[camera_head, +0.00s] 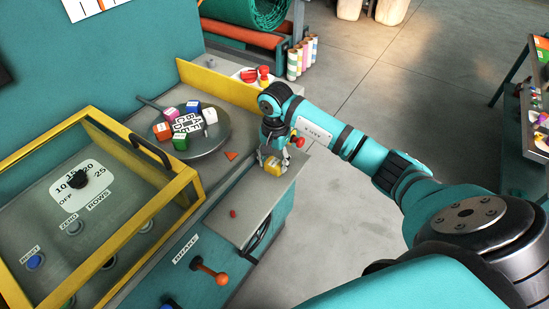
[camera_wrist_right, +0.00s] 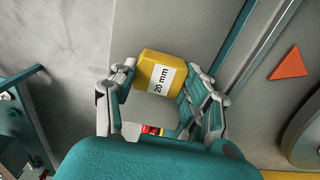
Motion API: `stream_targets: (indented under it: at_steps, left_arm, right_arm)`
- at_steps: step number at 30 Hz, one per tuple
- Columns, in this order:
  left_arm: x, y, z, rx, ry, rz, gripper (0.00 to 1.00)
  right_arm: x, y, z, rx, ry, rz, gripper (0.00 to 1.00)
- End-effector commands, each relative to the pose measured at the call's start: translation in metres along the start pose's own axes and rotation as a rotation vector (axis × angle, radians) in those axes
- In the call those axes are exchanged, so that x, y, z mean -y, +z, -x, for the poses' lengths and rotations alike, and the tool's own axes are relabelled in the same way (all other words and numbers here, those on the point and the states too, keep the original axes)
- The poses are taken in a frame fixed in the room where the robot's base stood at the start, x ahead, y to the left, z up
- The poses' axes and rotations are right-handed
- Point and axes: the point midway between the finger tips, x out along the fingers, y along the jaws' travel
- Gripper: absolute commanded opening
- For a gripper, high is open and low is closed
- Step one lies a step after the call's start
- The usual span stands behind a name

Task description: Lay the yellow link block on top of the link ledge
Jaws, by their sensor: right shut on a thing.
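In the right wrist view the block (camera_wrist_right: 150,65) sits between both fingertips of the right gripper (camera_wrist_right: 155,83), label towards the camera. The grey surface that looks like the link ledge (camera_head: 247,197) is the top of the teal cabinet's right side, and it also shows in the wrist view (camera_wrist_right: 185,25). The block is over or on this surface; I cannot tell whether it touches. My left gripper is not in view.
A round grey plate (camera_head: 211,139) with several coloured blocks stands left of my gripper, with an orange triangle (camera_head: 231,156) beside it. A yellow-framed clear cover (camera_head: 150,208) is at left. A small red knob (camera_head: 233,213) sits on the surface nearer me. Open floor is at right.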

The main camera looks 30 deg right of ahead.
Motion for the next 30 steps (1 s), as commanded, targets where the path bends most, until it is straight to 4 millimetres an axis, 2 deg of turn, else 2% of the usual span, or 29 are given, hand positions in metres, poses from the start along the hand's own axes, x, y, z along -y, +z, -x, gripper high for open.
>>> stream_targets:
  at_steps: [7, 8, 13, 23, 24, 26, 30]
  left_arm:
    - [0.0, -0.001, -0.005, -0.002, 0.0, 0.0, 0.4]
    - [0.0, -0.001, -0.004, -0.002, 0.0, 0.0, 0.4]
    - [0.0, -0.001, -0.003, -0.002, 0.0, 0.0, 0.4]
    - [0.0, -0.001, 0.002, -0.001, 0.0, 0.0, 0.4]
    - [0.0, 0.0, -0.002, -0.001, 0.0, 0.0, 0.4]
    - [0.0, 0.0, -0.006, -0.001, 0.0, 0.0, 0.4]
    - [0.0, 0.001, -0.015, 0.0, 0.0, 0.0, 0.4]
  right_arm:
    - [0.0, 0.0, -0.003, -0.001, -0.002, 0.0, 0.0]
    - [0.0, 0.0, -0.003, 0.0, -0.001, 0.0, 0.5]
    - [0.0, 0.0, -0.002, 0.0, -0.001, 0.0, 0.71]
    - [0.0, 0.0, 0.003, 0.001, -0.001, -0.001, 0.71]
    - [0.001, 0.0, 0.004, -0.001, -0.003, 0.0, 0.71]
    - [0.002, -0.001, 0.012, -0.003, -0.006, 0.0, 0.71]
    - [0.002, -0.002, 0.039, -0.005, -0.008, -0.001, 0.71]
